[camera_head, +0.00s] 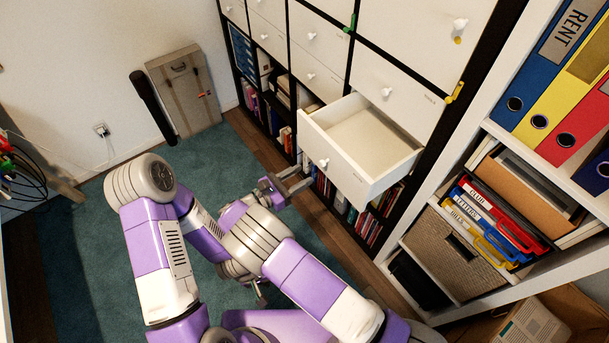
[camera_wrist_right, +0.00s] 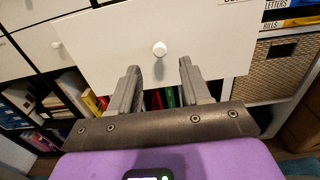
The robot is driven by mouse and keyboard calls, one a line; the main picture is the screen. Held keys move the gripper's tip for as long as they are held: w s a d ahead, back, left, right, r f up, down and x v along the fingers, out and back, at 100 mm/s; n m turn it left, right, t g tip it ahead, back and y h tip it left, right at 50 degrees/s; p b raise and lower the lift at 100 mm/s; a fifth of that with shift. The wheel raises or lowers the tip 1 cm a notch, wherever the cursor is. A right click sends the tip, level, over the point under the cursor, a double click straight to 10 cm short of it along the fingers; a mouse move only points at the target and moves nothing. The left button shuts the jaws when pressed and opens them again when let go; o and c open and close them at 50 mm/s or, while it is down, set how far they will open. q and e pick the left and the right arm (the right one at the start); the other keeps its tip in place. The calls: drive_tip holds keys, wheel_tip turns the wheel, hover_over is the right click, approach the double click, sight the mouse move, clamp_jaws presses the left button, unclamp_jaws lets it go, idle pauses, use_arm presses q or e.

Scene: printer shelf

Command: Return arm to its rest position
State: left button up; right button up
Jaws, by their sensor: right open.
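My right gripper (camera_head: 297,179) is in front of the open white drawer (camera_head: 343,162), close to its round white knob (camera_head: 323,162). In the right wrist view the right gripper's two grey fingers (camera_wrist_right: 159,72) are spread apart with nothing between them. The knob (camera_wrist_right: 160,48) shows just beyond the fingertips, with the drawer front (camera_wrist_right: 215,45) behind it. The drawer is pulled out and its visible inside is empty. My left arm comes in from the left and passes behind the right arm. Only a small part of what seems to be the left gripper (camera_head: 260,291) shows; its fingers are mostly hidden.
The drawer cabinet has shelves of books (camera_head: 370,226) below the open drawer. At the right stands a white shelf with binders (camera_head: 545,85) and a woven basket (camera_head: 452,245). A case (camera_head: 187,90) leans on the far wall. The teal carpet (camera_head: 85,235) is clear at left.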

drive_tip(key=shift+s+a, duration=0.1)
drive_tip(key=shift+a, duration=0.05)
idle(0.3)
